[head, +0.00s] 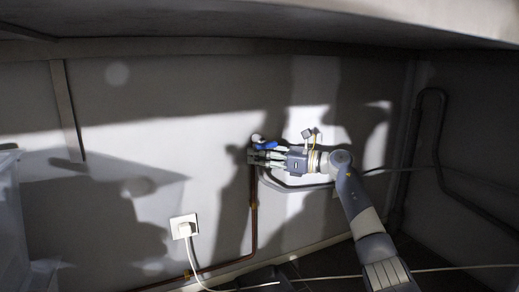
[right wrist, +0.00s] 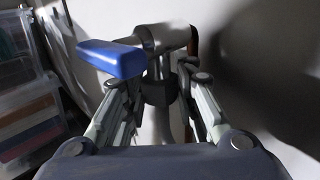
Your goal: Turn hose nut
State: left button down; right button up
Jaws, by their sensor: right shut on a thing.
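The hose nut (right wrist: 158,91) is a dark ring under the tap in the right wrist view. My right gripper (head: 258,157) reaches in from the right at the wall and is shut on the nut; its fingers (right wrist: 160,100) stand on both sides of it. The tap has a grey metal body (right wrist: 165,38) and a blue lever (right wrist: 112,57), which points left in the right wrist view. The lever also shows in the head view (head: 266,146), just above the fingers. The nut is hidden by my fingers in the head view. My left gripper is not in view.
A copper pipe (head: 253,205) runs down the wall below the tap. A dark hose (head: 290,187) curves away to the right under my gripper. A white socket with a plug (head: 184,226) is lower left. Clear stacked boxes (right wrist: 28,100) stand left in the right wrist view.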

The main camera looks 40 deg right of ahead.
jog(key=shift+r+n+g+y+p, duration=0.15)
jog(key=shift+n+g+y+p, duration=0.8)
jog(key=shift+y+p, duration=0.45)
jog(key=shift+n, duration=0.25)
jog(key=shift+g+y+p, duration=0.25)
jog(key=shift+y+p, duration=0.05)
jog(key=shift+y, duration=0.1)
jog(key=o, duration=1)
jog(key=shift+o, duration=0.2)
jog(key=shift+f, duration=0.25)
